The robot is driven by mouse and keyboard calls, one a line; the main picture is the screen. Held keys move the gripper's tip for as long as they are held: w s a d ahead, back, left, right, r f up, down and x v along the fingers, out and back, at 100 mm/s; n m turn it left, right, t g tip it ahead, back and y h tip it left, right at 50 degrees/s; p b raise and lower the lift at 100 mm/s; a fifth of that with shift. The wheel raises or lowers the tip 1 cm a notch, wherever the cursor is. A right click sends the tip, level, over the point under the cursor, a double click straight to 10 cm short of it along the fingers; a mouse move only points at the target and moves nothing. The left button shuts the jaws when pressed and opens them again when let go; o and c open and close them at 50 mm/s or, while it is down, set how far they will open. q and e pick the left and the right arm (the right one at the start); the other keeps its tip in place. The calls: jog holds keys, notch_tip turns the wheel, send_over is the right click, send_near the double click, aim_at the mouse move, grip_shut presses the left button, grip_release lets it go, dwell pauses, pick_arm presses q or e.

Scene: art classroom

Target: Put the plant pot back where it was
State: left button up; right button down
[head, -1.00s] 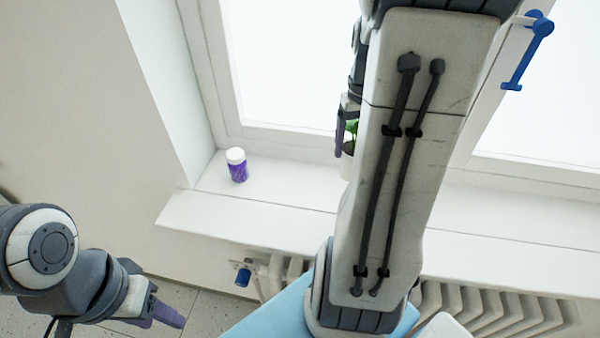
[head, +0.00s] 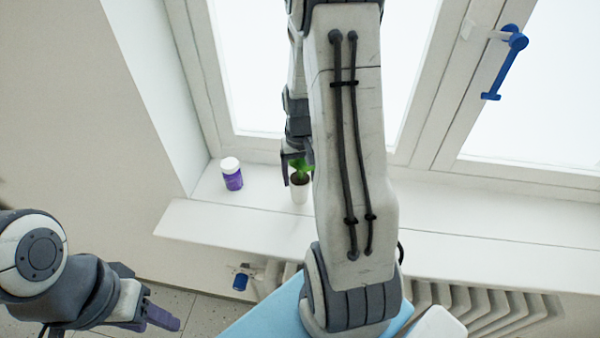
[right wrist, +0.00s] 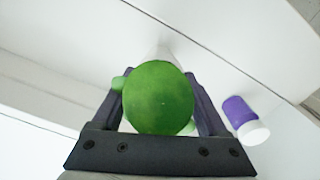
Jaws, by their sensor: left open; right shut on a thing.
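The plant pot (head: 299,193) is small and white, with dark soil and a green plant. It is upright over the window sill (head: 262,211), left of my right forearm. I cannot tell whether its base touches the sill. My right gripper (head: 297,164) is shut on the pot from above. In the right wrist view the round green plant (right wrist: 158,98) sits between the two fingers and hides most of the pot. My left gripper (head: 150,310) is open and empty at the lower left, away from the sill.
A purple bottle with a white cap (head: 232,175) stands on the sill left of the pot; it also shows in the right wrist view (right wrist: 243,115). A window with a blue handle (head: 506,60) is behind. A radiator (head: 480,312) is below the sill. The sill right of my arm is clear.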

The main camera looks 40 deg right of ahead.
jog(key=shift+f, duration=0.1)
grip_release()
jog(key=shift+r, duration=0.55)
notch_tip(320, 180, up, 11)
jog(key=shift+r+b, duration=0.1)
jog(key=shift+b, duration=0.55)
